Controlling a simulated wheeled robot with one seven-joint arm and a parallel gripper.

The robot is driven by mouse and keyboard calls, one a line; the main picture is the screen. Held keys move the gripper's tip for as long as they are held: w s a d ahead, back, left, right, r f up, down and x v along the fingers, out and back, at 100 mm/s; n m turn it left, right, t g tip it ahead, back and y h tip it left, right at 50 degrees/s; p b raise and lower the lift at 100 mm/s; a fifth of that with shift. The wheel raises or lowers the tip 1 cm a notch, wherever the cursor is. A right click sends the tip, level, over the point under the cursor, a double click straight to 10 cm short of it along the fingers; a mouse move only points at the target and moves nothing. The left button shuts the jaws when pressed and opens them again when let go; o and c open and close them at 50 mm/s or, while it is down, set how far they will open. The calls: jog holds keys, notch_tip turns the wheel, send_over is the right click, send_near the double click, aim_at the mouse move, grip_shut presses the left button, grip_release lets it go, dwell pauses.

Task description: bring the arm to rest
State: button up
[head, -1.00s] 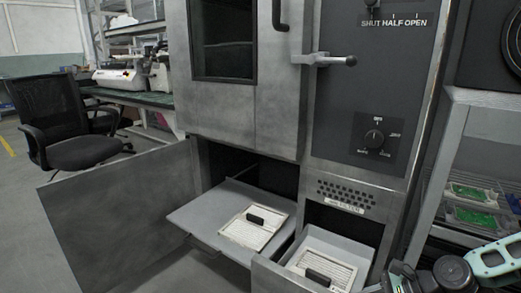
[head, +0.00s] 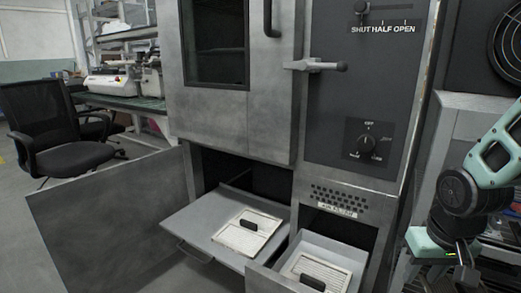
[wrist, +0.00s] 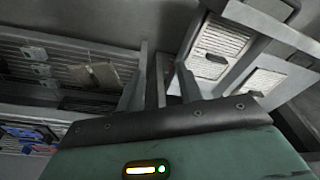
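My arm (head: 465,185) shows at the right edge of the head view, bent, with its teal wrist end low beside the cabinet. The fingers do not show clearly there. In the wrist view my gripper (wrist: 160,88) has two grey fingers standing apart with a gap between them, and nothing is seen held. It hangs in front of the cabinet's lower right side, apart from the drawers. The shelf rack shows to its left and the two filter panels to its right in the wrist view.
A tall grey cabinet (head: 215,115) has its lower door (head: 105,220) swung open. A tray (head: 205,225) and a drawer (head: 335,250) are pulled out, each bearing a white filter panel with a black handle. An office chair (head: 65,140) stands left. Floor shows at far left.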

jog(key=s+a+r+n+g, duration=0.1)
jog(key=s+a+r+n, duration=0.2)
jog(key=s+a+n, duration=0.5)
jog(key=s+a+r+n+g, duration=0.1)
jog(key=s+a+r, duration=0.35)
jog(key=a, duration=0.75)
notch_tip(320, 180, up, 30)
jog(key=s+p, duration=0.1)
jog(key=p, duration=3.1)
jog(key=shift+s+d+r+y+p, duration=0.25)
jog(key=shift+d+y+p, duration=0.1)
jog(key=shift+y, duration=0.05)
